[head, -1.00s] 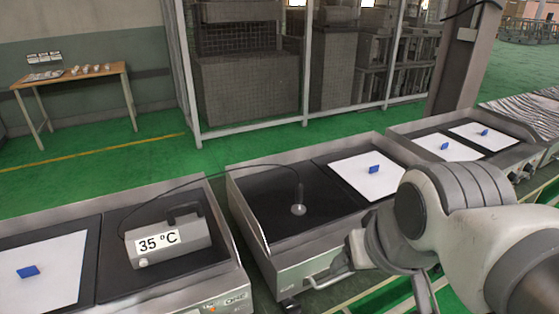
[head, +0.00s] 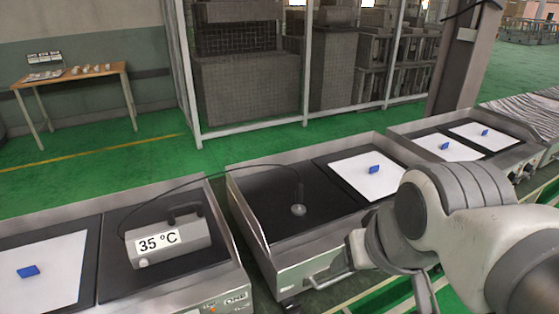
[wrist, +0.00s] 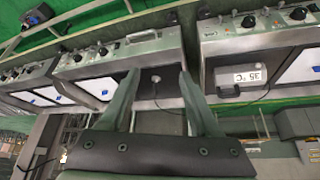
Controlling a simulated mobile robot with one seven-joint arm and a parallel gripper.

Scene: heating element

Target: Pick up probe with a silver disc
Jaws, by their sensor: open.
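The probe (head: 299,200) has a thin dark upright handle and a round silver disc at its foot. It stands on the black left plate of the middle steel hot-plate unit (head: 262,245). A thin black cable runs from it to a grey box reading 35 °C (head: 168,240) on the left unit. In the wrist view, my gripper (wrist: 158,74) is open and empty. The probe's disc (wrist: 156,79) shows between its two fingers, some distance beyond them. In the head view my arm fills the lower right, and my fingers cannot be made out.
White sheets with blue blocks lie on neighbouring plates, one just right of the probe (head: 365,178). Raised steel rims edge the units. A wooden table (head: 75,78) stands at the back left, with wire cages behind. Green floor between is clear.

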